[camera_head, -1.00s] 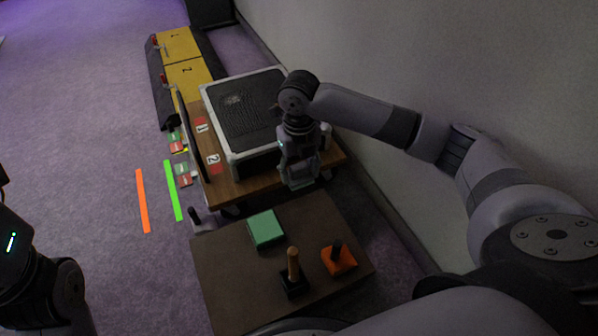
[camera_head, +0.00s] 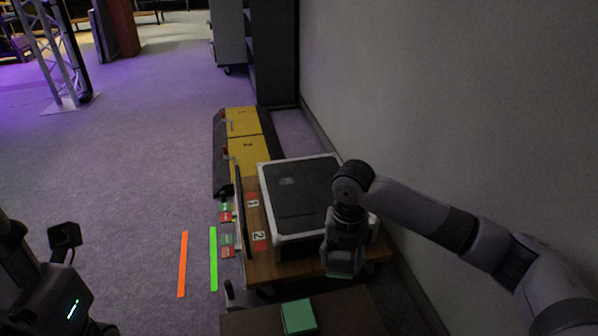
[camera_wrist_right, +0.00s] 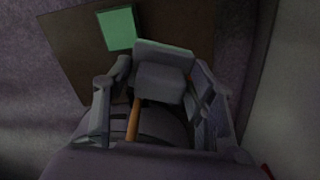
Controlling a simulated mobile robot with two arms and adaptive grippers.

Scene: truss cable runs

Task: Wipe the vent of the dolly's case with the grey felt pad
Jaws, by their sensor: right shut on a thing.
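The dolly's case (camera_head: 300,200) is dark-topped with a pale frame and sits on the wooden dolly (camera_head: 285,268). Its top is dark, with a small lighter patch; I cannot clearly make out the vent. My right gripper (camera_head: 342,262) is at the case's near right corner, pointing down. It is shut on a grey block with a pale greenish-grey face, which looks like the felt pad (camera_wrist_right: 163,82). My left gripper (camera_head: 65,240) is at the left edge, dark and partly cut off; its jaws are unclear.
A brown table (camera_head: 345,312) in front bears a green block (camera_head: 298,317). A wall (camera_head: 440,110) bounds the right; the floor at left is open, with orange and green strips.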

